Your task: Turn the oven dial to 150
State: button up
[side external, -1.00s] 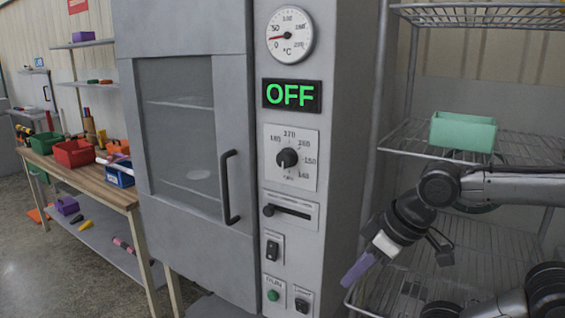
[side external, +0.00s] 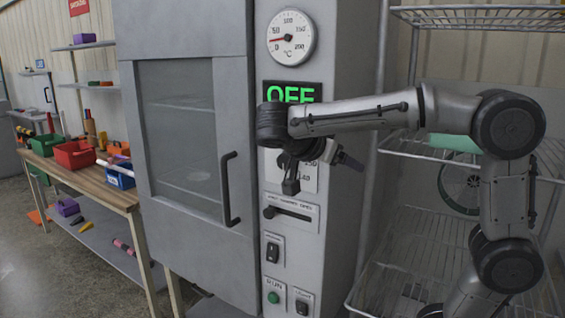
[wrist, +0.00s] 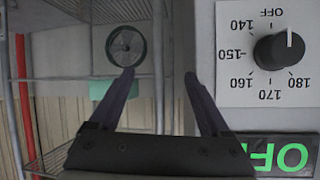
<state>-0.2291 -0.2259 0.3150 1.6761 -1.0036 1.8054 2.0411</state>
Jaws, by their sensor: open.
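The oven dial (wrist: 278,50) is a black round knob on a white plate, at the right of the wrist view, which is upside down. Its white pointer line aims up in the picture, near the OFF mark. The 150 mark (wrist: 238,54) is on the left side of the plate. My gripper (wrist: 159,75) is open and empty, with its dark fingers apart from the dial and to its left in the wrist view.
The oven display (side external: 290,91) reads OFF, partly covered by my arm. The oven door (side external: 185,130) is shut, with a black handle (side external: 230,188). A slot lever (side external: 292,212) and switches lie below the dial. A wire rack (side external: 440,235) stands at the right.

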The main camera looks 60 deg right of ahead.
jog(key=w+a+r+m+h, duration=0.1)
jog(key=w+a+m+h, duration=0.1)
jog(key=w+a+h, duration=0.45)
jog(key=n+t, duration=0.2)
send_near(284, 161)
jog(key=shift+y, duration=0.35)
jog(key=d, duration=0.9)
jog(key=shift+d+r, duration=0.3)
jog(key=shift+c, duration=0.2)
grip_shut()
